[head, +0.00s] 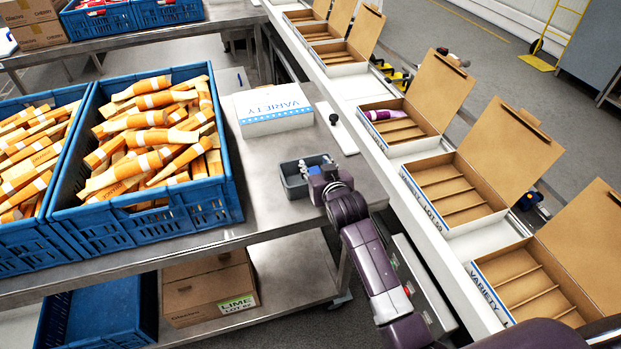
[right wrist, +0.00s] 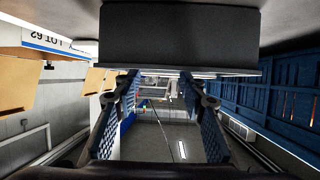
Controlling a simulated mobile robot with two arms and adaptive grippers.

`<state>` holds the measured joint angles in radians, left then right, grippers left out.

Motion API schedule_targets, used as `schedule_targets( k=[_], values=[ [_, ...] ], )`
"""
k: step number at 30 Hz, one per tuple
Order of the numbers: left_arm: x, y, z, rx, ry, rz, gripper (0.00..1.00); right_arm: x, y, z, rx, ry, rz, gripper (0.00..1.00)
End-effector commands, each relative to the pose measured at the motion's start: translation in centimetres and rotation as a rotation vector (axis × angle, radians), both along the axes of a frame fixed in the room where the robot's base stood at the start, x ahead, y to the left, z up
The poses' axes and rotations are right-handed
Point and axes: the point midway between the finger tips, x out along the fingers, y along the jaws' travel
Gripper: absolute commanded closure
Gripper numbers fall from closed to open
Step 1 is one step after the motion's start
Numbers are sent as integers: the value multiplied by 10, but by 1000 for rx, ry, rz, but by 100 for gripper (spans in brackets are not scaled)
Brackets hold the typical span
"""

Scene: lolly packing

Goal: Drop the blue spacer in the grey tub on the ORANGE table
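The grey tub (head: 291,184) is a small open box on the steel table, beside the large crate of orange-wrapped lollies. My right gripper (head: 316,165) is at the tub's right side and overlaps its rim in the head view. A dark grey box that looks like the tub (right wrist: 180,38) fills the top of the right wrist view, just beyond the fingertips. There the right gripper's (right wrist: 160,85) two blue-padded fingers are spread apart with nothing between them. I cannot make out a blue spacer, and the tub's inside is partly hidden. My left gripper is not in view.
Blue crates (head: 225,195) of orange-wrapped lollies stand on the steel table (head: 270,222). A white VARIETY box (head: 272,110) lies behind the tub. Open cardboard boxes (head: 455,190) line the white conveyor at right; one holds a purple item (head: 385,114). A LIME carton (head: 212,290) is below.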

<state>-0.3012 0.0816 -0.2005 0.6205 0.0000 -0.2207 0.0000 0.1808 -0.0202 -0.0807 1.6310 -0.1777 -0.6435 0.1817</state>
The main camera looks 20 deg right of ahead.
Motion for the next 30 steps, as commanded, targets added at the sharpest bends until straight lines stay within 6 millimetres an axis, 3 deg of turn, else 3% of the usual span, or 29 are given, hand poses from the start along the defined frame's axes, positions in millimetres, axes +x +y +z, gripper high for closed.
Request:
schedule_targets(
  k=[14,30],
  values=[
    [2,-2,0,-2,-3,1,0,-6,0,2,0,1,0,51],
    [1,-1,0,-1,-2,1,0,-90,2,36,0,1,0,51]
  ],
)
